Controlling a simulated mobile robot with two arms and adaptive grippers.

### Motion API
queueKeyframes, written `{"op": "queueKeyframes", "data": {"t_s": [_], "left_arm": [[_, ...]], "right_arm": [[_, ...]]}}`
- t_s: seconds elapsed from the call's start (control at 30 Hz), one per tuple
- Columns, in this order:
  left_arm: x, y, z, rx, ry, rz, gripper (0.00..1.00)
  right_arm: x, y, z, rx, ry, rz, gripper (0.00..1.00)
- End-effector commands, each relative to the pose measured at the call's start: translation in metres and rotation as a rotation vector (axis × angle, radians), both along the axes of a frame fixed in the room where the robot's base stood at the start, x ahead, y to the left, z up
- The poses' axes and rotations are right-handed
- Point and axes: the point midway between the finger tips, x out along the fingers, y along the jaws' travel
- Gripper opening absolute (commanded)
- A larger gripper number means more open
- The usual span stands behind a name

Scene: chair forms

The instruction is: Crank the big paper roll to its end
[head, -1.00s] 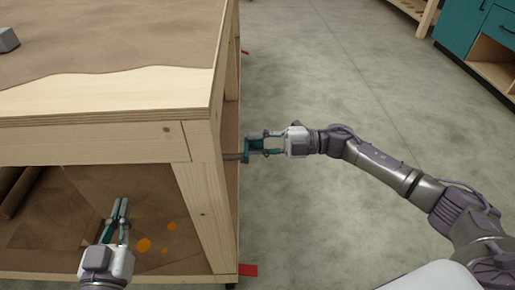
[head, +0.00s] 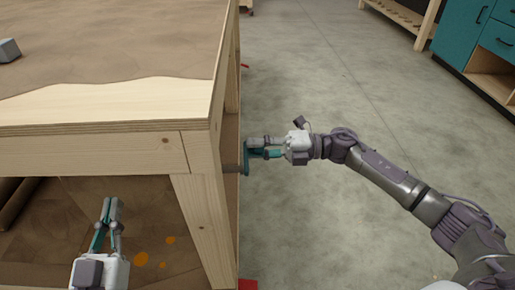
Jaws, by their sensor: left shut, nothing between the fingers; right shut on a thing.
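Brown paper (head: 120,50) covers most of the tabletop, with a wavy front edge that leaves bare wood (head: 120,98) along the front. A paper roll (head: 18,204) shows partly under the table at the left. My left gripper (head: 111,202) is shut and empty in front of the table's open lower part.
A grey block (head: 8,50) sits on the paper at the far left. A table leg (head: 204,215) stands between my grippers. Orange spots (head: 141,259) mark the brown surface below.

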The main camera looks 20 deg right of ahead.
Motion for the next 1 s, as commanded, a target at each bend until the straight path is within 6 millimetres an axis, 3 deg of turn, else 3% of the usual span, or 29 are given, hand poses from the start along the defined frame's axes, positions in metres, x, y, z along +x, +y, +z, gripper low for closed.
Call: {"op": "queueKeyframes", "data": {"t_s": [0.3, 0.33, 0.47, 0.8, 1.0], "left_arm": [[0.000, 0.000, 0.000, 0.000, 0.000, 0.000, 0.00], [0.000, 0.000, 0.000, 0.000, 0.000, 0.000, 0.00], [0.000, 0.000, 0.000, 0.000, 0.000, 0.000, 0.00], [0.000, 0.000, 0.001, -0.001, -0.001, -0.001, 0.00], [0.000, 0.000, 0.000, -0.001, 0.000, 0.000, 0.00]], "right_arm": [[0.000, 0.000, 0.000, 0.000, 0.000, 0.001, 0.00], [0.000, 0.000, 0.000, -0.001, 0.000, 0.001, 0.32], [0.000, 0.000, 0.000, 0.000, 0.001, 0.001, 0.53], [-0.001, -0.003, 0.000, -0.001, 0.001, 0.000, 0.53], [-0.009, -0.031, -0.001, -0.003, 0.004, -0.002, 0.53]]}}
